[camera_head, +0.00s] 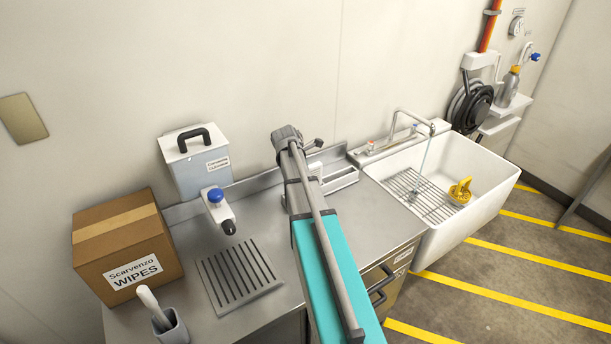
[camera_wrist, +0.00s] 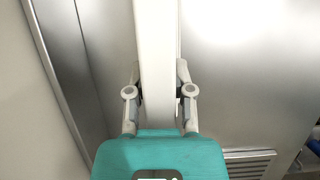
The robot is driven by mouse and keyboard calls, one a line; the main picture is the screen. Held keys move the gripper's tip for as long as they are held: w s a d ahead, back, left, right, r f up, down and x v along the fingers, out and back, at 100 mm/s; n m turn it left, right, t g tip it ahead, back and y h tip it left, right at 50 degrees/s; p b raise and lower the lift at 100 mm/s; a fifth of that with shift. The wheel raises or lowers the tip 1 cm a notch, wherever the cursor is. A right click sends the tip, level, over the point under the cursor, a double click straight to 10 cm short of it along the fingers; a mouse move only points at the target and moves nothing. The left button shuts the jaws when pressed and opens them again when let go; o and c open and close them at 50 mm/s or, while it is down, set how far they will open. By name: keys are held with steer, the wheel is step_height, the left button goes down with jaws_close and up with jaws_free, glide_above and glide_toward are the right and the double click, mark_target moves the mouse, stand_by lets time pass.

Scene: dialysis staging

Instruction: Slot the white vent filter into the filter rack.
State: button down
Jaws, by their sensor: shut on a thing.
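My gripper (camera_wrist: 160,95) is shut on the white vent filter (camera_wrist: 157,45), whose long pale face runs up between the fingers to the top edge of the wrist view. In the head view a small part of the filter (camera_head: 315,169) shows just right of my arm; my arm hides most of the gripper. The pale grey filter rack (camera_head: 343,181) stands on the steel counter against the backsplash, just right of the filter. The filter appears to be outside its trough. I cannot tell whether they touch, and I cannot make out the rack in the wrist view.
The steel counter (camera_head: 205,262) has a slotted drain grille (camera_head: 240,272). A cardboard wipes box (camera_head: 122,245), a lidded container (camera_head: 200,168), a blue-capped dispenser (camera_head: 217,210) and a grey cup (camera_head: 171,327) stand to the left. A white sink (camera_head: 470,215) with a yellow object (camera_head: 460,191) is right.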

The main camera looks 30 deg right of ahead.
steer(key=shift+f, duration=0.2)
steer(key=shift+c, duration=2.1)
jaws_free()
steer(key=shift+r, duration=0.2)
step_height(320, 180, up, 11)
steer(key=p, duration=1)
steer(key=shift+f+p, duration=0.2)
steer(key=shift+p, duration=0.15)
